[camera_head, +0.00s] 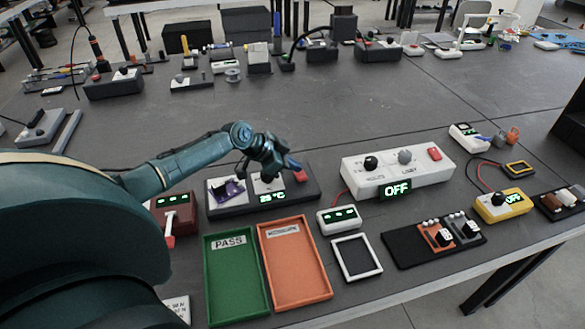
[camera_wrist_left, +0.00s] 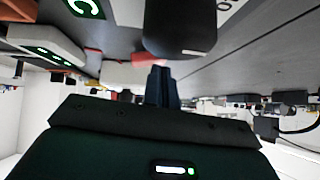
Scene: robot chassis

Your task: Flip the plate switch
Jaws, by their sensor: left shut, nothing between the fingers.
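The plate device (camera_head: 222,208) is a dark box with grey top panels, left of centre in the head view. It has a lit green 25 °C display (camera_head: 272,197), a black knob (camera_head: 267,177) and a red switch (camera_head: 300,175) near its right end. A small purple chip (camera_head: 229,190) lies on its left panel. My left gripper (camera_head: 293,165) is shut and empty, over the device's right part close to the red switch. I cannot tell whether they touch. In the wrist view the shut fingers (camera_wrist_left: 162,85) show below a large black knob (camera_wrist_left: 180,30). My right gripper is out of view.
A green PASS tray (camera_head: 238,280) and an orange tray (camera_head: 295,265) lie in front. A small white display box (camera_head: 339,219) and a white OFF unit (camera_head: 398,172) stand to the right. A red lever box (camera_head: 173,213) is left. The table behind is mostly clear.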

